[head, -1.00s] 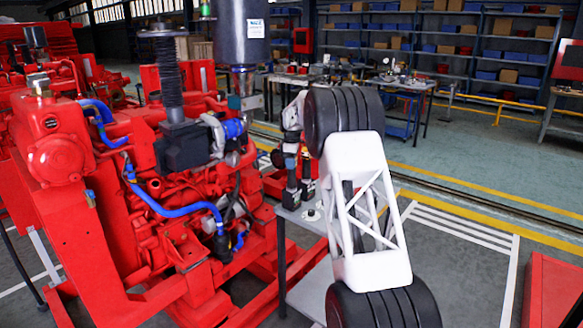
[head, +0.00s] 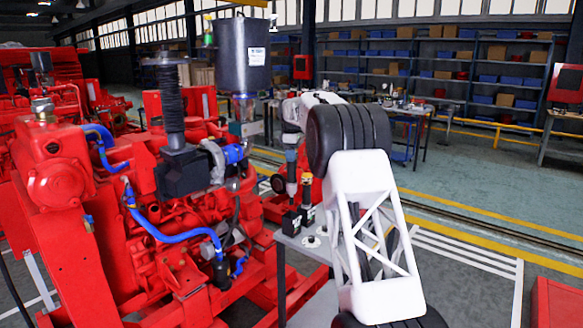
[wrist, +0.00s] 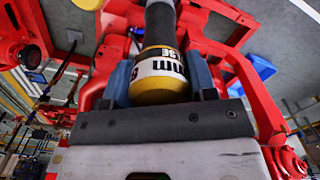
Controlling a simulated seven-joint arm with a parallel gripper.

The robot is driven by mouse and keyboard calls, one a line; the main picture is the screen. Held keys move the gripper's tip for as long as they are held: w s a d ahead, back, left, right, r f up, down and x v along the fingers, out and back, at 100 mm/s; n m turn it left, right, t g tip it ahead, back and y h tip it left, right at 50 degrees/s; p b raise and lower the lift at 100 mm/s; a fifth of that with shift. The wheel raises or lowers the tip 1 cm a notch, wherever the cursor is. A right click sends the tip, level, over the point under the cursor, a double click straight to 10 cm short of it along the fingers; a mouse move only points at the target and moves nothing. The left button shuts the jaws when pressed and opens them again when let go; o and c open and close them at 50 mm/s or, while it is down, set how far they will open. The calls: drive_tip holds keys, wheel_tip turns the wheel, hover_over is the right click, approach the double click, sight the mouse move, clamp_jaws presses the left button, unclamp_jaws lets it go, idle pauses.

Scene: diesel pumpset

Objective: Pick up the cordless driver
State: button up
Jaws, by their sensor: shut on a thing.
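My gripper (wrist: 160,88) shows in the wrist view, its two blue-grey fingers closed on either side of a round tool body. I take this tool to be the cordless driver (wrist: 160,68); it has a yellow and white band with black lettering and a dark grey shaft running away from the palm. Its far end is cut off by the picture edge. My gripper is small and partly hidden there, so I cannot tell whether the held tool touches the table.
The red diesel pumpset (head: 160,230) with blue hoses stands just left of the table (head: 315,262). A dark canister with a white label (head: 244,58) rises above it. Shelves with boxes (head: 450,65) line the back. Open floor (head: 470,190) lies to the right.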

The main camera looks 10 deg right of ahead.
drive_tip(key=shift+r, duration=1.6)
